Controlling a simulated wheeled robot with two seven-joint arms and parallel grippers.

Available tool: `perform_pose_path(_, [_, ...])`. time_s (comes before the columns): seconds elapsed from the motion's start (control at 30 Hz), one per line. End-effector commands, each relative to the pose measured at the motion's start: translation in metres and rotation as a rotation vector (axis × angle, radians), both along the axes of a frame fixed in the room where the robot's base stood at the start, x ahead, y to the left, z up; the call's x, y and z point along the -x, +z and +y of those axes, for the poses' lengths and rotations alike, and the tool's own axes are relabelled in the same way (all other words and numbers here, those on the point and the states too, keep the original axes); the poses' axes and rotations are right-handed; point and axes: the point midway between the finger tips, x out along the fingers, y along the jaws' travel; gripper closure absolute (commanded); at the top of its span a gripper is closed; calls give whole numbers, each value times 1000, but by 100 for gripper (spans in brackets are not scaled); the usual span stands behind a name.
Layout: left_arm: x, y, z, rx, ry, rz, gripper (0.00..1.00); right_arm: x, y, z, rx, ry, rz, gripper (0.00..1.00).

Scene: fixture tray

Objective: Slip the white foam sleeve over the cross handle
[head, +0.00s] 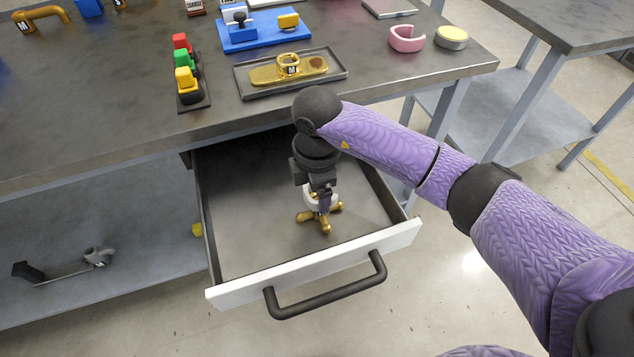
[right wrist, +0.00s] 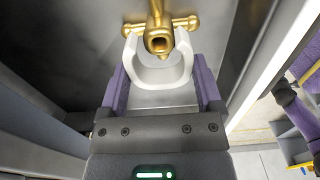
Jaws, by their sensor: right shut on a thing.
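The brass cross handle (head: 322,219) lies in the open drawer, below my right gripper (head: 321,192). It also shows in the right wrist view (right wrist: 160,40), with arms to both sides and one end facing the camera. The white foam sleeve (head: 309,198) is a C-shaped piece. In the right wrist view the sleeve (right wrist: 158,77) sits between the purple fingers, its opening toward the handle. My right gripper is shut on the sleeve. The handle's near end overlaps the sleeve's opening; I cannot tell whether they touch. My left gripper is out of view.
The drawer (head: 255,225) has side walls and a white front with a black pull handle (head: 330,290). Above it, the bench top holds a tray (head: 340,79) with a brass part, a blue block, coloured blocks and a pink C-shaped piece (head: 407,38). The drawer floor around the handle is clear.

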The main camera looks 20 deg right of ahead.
Motion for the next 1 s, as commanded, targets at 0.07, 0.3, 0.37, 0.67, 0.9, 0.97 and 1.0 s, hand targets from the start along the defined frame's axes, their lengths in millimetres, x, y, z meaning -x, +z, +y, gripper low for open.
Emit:
perform_pose_path(0.07, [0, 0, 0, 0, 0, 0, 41, 0, 0, 0, 0, 0, 0, 50])
perform_pose_path(0.3, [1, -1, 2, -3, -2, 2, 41, 0, -2, 0, -1, 1, 0, 50])
perform_pose_path(0.37, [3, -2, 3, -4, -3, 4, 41, 0, -5, 0, -1, 1, 1, 50])
perform_pose_path(0.67, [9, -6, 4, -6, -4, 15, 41, 0, -18, 1, -1, 1, 2, 50])
perform_pose_path(0.9, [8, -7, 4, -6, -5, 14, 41, 0, -19, 1, -1, 1, 0, 50])
perform_pose_path(0.97, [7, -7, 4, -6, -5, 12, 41, 0, -19, 1, -1, 1, 0, 50])
perform_pose_path(1.0, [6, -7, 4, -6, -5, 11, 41, 0, -19, 1, -1, 1, 0, 50])
